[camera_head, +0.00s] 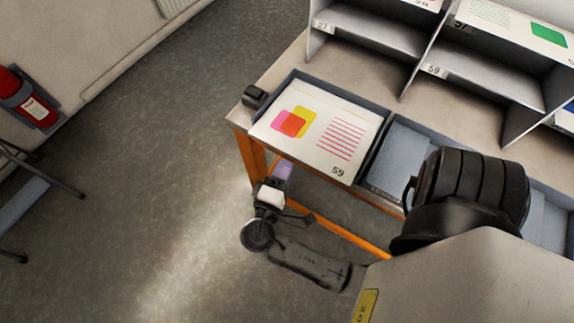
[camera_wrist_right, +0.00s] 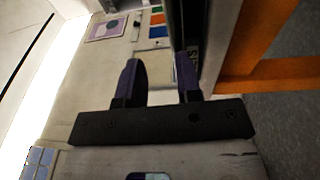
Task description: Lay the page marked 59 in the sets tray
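The page marked 59 (camera_head: 318,130) is white with overlapping pink and yellow shapes and red lines. It lies flat over the leftmost tray (camera_head: 297,76) on the table, its 59 toward the front edge. I cannot tell how deep it sits in the tray. My right gripper (camera_head: 283,168) is below and in front of the table edge, apart from the page. In the right wrist view its two fingers (camera_wrist_right: 160,72) stand apart with nothing held between them. My left gripper is not in view. No tray label is readable as sets.
An empty grey tray (camera_head: 400,155) stands right of the page. A shelf unit (camera_head: 370,32) with numbered compartments, one labelled 59 (camera_head: 433,69), stands behind. A small black block (camera_head: 254,97) is at the table's left corner. Orange table legs (camera_head: 250,155) are near my right gripper.

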